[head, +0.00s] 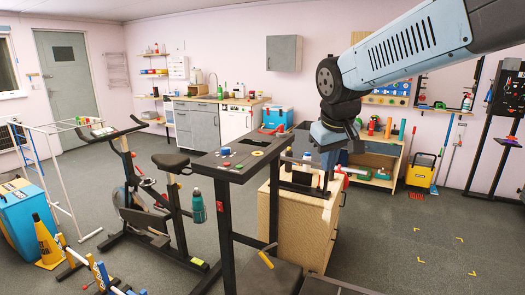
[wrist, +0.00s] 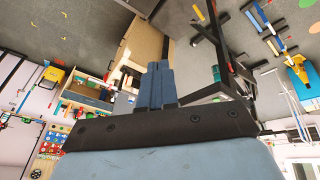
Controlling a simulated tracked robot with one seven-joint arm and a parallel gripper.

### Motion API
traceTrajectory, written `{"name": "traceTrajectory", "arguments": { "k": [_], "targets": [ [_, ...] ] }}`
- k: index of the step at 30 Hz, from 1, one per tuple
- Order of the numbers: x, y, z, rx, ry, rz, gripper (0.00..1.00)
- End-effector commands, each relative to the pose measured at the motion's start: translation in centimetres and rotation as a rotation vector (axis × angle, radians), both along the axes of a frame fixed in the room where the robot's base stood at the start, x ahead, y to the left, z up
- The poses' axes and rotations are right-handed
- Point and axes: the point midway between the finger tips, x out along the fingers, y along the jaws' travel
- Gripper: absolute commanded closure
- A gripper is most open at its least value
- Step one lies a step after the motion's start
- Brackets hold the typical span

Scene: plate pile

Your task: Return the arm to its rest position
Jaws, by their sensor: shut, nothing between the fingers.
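My gripper (head: 329,170) hangs down at the end of my arm in the head view, close to the right end of a tall black table (head: 240,157). In the wrist view my gripper (wrist: 160,66) shows as two grey-blue fingers pressed together, with nothing between them. My arm comes in from the upper right, bends at a dark round joint and drops to the hand. The fingertips are small and dark in the head view, so I cannot tell their exact gap to the furniture behind.
A wooden cabinet (head: 300,232) stands below and behind my gripper. An exercise bike (head: 150,195) with a teal bottle (head: 197,207) beside it is to the left. A yellow bucket (head: 421,170) stands at the back right. The grey floor (head: 425,240) at the right is open.

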Motion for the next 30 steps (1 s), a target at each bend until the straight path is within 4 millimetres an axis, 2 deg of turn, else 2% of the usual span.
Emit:
{"name": "traceTrajectory", "arguments": {
  "k": [1,6,16,22,30],
  "targets": [
    [-1.3,-1.1,0.3,0.015,-0.011,-0.027,1.0],
    [-5.6,-3.9,0.4,0.065,-0.04,-0.113,1.0],
    [-13.2,-7.2,-0.8,0.153,-0.099,-0.262,1.0],
    [-15.4,-7.9,-1.6,0.18,-0.12,-0.307,1.0],
    [-15.8,-8.0,-1.8,0.185,-0.122,-0.315,1.0]
  ]
}}
